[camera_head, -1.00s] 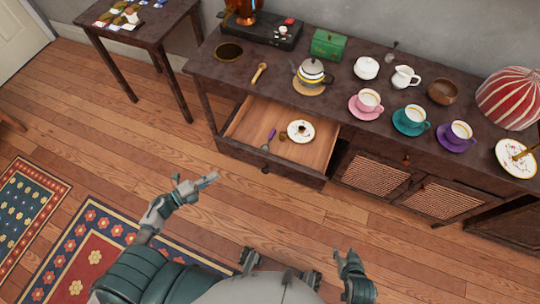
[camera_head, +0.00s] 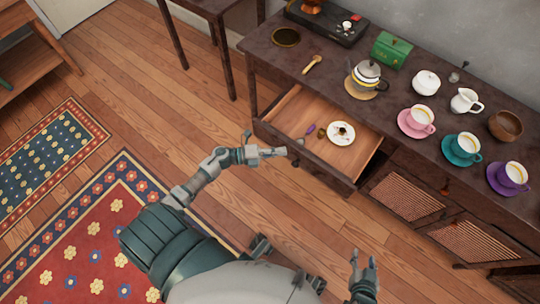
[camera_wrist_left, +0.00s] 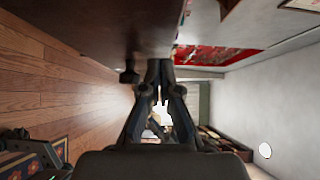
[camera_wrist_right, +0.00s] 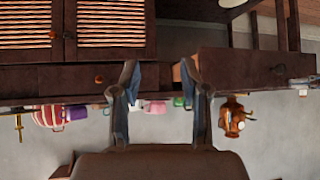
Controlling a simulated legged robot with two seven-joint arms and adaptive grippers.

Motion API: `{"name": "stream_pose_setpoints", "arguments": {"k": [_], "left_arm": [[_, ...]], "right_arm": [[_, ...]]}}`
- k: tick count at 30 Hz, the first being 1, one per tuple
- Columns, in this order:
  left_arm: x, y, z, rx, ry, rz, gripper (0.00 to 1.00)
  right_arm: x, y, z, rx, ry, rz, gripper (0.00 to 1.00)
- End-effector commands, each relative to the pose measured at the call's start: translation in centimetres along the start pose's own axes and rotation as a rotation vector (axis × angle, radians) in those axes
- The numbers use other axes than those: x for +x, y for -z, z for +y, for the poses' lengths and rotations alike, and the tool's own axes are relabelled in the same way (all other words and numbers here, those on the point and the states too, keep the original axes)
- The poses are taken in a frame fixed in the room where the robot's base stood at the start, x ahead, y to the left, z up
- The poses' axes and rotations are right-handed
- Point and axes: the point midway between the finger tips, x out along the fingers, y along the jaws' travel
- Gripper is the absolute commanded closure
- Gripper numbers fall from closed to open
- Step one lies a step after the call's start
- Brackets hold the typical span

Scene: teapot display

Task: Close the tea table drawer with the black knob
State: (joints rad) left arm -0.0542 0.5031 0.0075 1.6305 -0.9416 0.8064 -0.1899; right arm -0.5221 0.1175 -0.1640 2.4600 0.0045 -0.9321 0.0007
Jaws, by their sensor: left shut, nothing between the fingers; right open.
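The tea table (camera_head: 320,75) is dark wood, and its drawer (camera_head: 368,150) stands pulled out. Inside lie a plate (camera_head: 341,134) and a purple-handled utensil (camera_head: 311,129). A dark knob (camera_head: 296,163) shows on the drawer front, beside the left fingertips. My left gripper (camera_head: 279,152) is shut and empty close to the front; I cannot tell whether it touches. In the left wrist view, the shut fingertips (camera_wrist_left: 160,64) are beside a dark knob (camera_wrist_left: 129,76) on a dark panel. My right gripper (camera_head: 362,262) is open and empty, away from the drawer; its fingers (camera_wrist_right: 164,78) show apart.
The tabletop holds a teapot (camera_head: 366,74), a green box (camera_head: 392,48), a pink cup (camera_head: 421,117) and other teaware. Woven-front cabinet doors (camera_head: 408,194) are right of the drawer. A small table (camera_head: 212,8) stands at the upper left. Floor (camera_head: 170,110) is open left of the drawer.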

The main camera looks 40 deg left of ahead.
Motion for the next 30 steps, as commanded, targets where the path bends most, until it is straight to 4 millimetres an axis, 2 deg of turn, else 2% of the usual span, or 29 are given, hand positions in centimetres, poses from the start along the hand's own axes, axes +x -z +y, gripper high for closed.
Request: {"name": "stream_pose_setpoints", "arguments": {"k": [4, 20, 26, 30], "left_arm": [[0.6, -0.7, 0.0, -0.002, 0.001, -0.001, 1.00], [1.1, -1.2, 0.1, -0.001, 0.001, 0.000, 1.00], [3.1, -3.3, 0.2, 0.000, 0.001, -0.001, 1.00], [5.3, -5.5, 0.3, 0.000, 0.000, 0.000, 1.00]], "right_arm": [[0.2, 0.5, -0.1, -0.001, 0.002, 0.030, 0.55], [0.4, 0.8, -0.2, 0.000, 0.003, 0.053, 0.55], [0.9, 3.3, -0.7, 0.001, 0.015, 0.205, 0.55], [1.0, 5.8, -1.1, 0.005, 0.026, 0.364, 0.55]]}}
